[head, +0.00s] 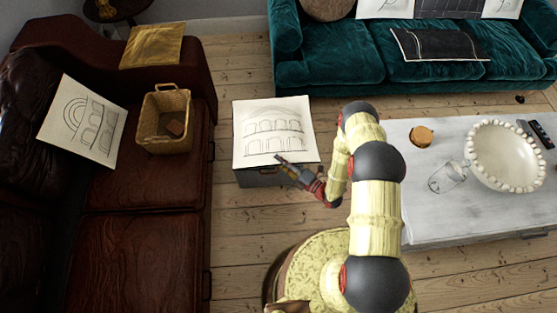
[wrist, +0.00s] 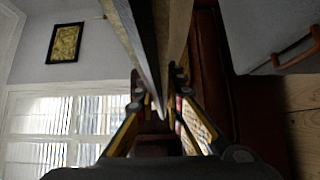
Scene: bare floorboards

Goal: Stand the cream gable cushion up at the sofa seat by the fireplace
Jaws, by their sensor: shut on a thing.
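My gripper (head: 279,157) is shut on the near edge of a cream cushion (head: 270,128) with a line drawing of arches. In the head view the cushion lies over a dark low box; I cannot tell whether they touch. In the wrist view the cushion (wrist: 150,45) shows edge-on between the fingers (wrist: 160,95). Another cream cushion (head: 82,120) with arches leans on the brown leather sofa (head: 145,245) at left. No fireplace shows.
A wicker basket (head: 163,122) and a mustard cushion (head: 153,45) are on the brown sofa. The dark box (head: 265,178) stands on the floor. A teal sofa (head: 335,70) is behind. A white table (head: 440,220) with a bowl (head: 507,155) is at right. Floorboards between are clear.

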